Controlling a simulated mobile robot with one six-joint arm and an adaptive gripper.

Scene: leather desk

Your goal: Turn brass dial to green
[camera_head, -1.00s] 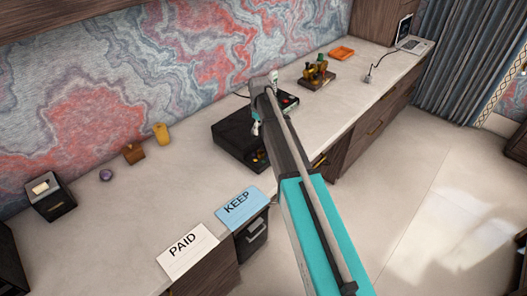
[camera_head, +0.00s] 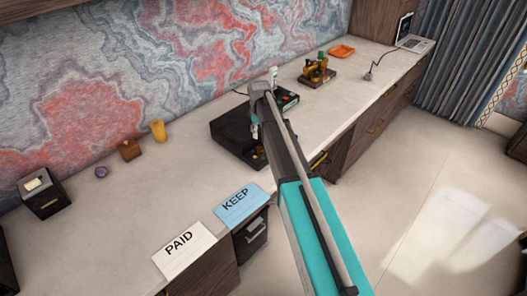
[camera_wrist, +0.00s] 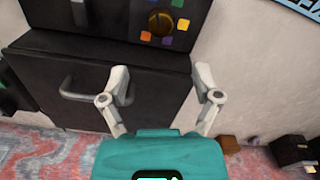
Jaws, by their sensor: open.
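The brass dial (camera_wrist: 160,22) shows near the top of the wrist view, on the black front of a box. Small coloured squares ring it, among them a green square (camera_wrist: 183,25), an orange one and a purple one. Which square the dial points at is too small to tell. My gripper (camera_wrist: 160,74) is open and empty, its two fingers apart, with the dial beyond the gap between them and not touched. In the head view the black box (camera_head: 228,130) stands on the desk, partly hidden by my arm; the dial is not clear there.
A grey bar handle (camera_wrist: 75,92) sticks out of the black front in the wrist view. In the head view a blue KEEP card (camera_head: 238,203) and a white PAID card (camera_head: 184,250) lie near the desk's front edge.

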